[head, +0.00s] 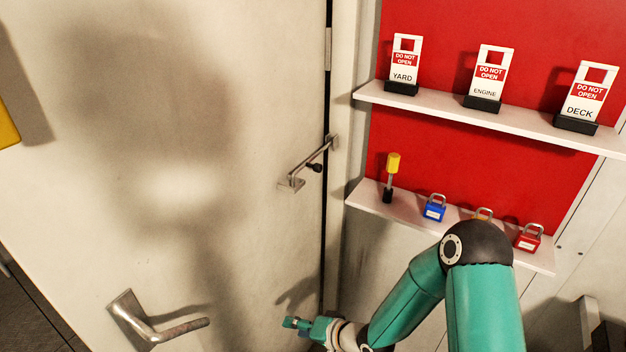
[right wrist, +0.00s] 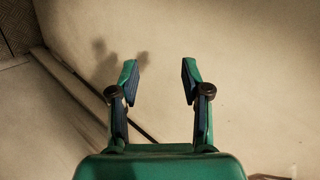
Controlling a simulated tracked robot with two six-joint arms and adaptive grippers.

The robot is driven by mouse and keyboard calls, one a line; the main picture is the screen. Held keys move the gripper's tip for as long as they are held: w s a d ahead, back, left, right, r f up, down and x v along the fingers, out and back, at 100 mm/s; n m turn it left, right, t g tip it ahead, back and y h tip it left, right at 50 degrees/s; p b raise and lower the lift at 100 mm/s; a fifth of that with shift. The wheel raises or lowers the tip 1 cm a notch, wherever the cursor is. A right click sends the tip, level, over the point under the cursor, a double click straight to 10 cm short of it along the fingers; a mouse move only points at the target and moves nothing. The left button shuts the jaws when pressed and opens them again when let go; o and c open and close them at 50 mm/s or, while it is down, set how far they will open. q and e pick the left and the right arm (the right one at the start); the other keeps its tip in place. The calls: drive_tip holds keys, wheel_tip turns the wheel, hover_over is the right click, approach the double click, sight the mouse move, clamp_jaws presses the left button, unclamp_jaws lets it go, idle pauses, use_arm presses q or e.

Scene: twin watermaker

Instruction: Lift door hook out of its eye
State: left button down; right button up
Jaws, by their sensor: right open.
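The door hook (head: 308,163) is a metal bar that slants across the gap between the pale door (head: 230,120) and its frame in the head view. Its upper end is at a mount on the frame, and its lower end is at the metal eye bracket (head: 291,184) on the door. My right gripper (head: 292,322) is low by the door edge, well below the hook. The right wrist view shows this gripper (right wrist: 160,80) open and empty, facing a pale surface. My left gripper is not in view.
A lever handle (head: 165,325) sticks out low on the door. Right of the frame, an upper shelf (head: 445,108) holds DO NOT OPEN tags. A lower shelf (head: 357,198) holds a yellow-topped tool (head: 392,165) and padlocks. The door face around the hook is clear.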

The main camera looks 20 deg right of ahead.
drive_tip(key=w+d+r+t+y, duration=0.1)
drive_tip(key=w+d+r+t, duration=0.25)
drive_tip(key=w+r, duration=0.4)
drive_tip(key=n+t+y, duration=0.2)
drive_tip(key=n+t, duration=0.1)
drive_tip(key=n, duration=0.2)
approach(321, 169)
drive_tip(key=shift+g, duration=0.25)
drive_tip(key=p+x, duration=0.1)
drive_tip(key=x, duration=1)
drive_tip(key=shift+w+r+p, duration=0.1)
drive_tip(key=shift+r+p, duration=0.05)
drive_tip(key=shift+p, duration=0.25)
clamp_jaws()
